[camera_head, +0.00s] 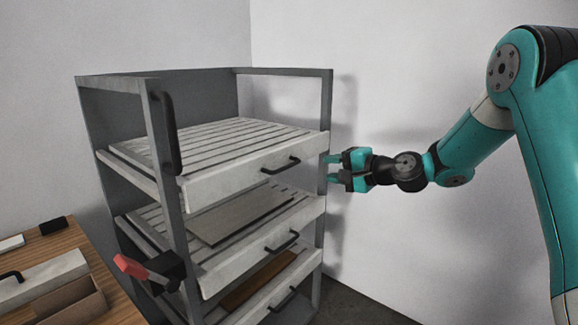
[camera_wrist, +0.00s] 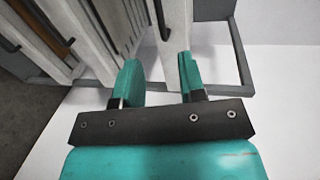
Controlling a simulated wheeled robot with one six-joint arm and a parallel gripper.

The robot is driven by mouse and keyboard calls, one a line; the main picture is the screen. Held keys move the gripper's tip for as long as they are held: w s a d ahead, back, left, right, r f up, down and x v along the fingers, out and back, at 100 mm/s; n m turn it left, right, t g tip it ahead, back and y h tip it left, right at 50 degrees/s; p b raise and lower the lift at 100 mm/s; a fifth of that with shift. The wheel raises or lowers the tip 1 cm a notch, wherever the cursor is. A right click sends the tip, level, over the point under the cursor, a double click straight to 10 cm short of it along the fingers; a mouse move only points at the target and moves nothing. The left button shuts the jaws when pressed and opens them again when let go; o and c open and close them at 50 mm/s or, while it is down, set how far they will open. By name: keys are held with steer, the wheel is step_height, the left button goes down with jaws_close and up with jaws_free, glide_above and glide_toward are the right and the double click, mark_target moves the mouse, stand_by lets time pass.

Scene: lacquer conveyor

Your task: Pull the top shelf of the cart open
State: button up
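The grey metal cart (camera_head: 168,190) stands at centre left with shelves stacked one above another. The top shelf (camera_head: 230,168) is a pale slatted tray with a black bar handle (camera_head: 281,165) on its front panel. My gripper (camera_head: 334,171) is to the right of that handle, beside the cart's right post and apart from the handle. In the wrist view my gripper (camera_wrist: 158,75) shows two teal fingers spread with an empty gap. A dark handle (camera_wrist: 159,20) on a pale panel lies beyond the gap, seemingly the top shelf's.
Lower shelves (camera_head: 264,240) hold a grey board (camera_head: 240,215) and a brown board (camera_head: 258,281). A red and black clamp-like part (camera_head: 150,270) juts out at the cart's left front. A wooden table (camera_head: 122,306) stands at lower left. A white wall is behind my gripper.

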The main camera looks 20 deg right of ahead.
mark_target(290, 166)
steer(key=p+x, duration=0.3)
steer(key=x, duration=1.1)
steer(key=shift+w+a+f, duration=0.1)
steer(key=shift+w+a, duration=0.05)
steer(key=shift+w, duration=0.1)
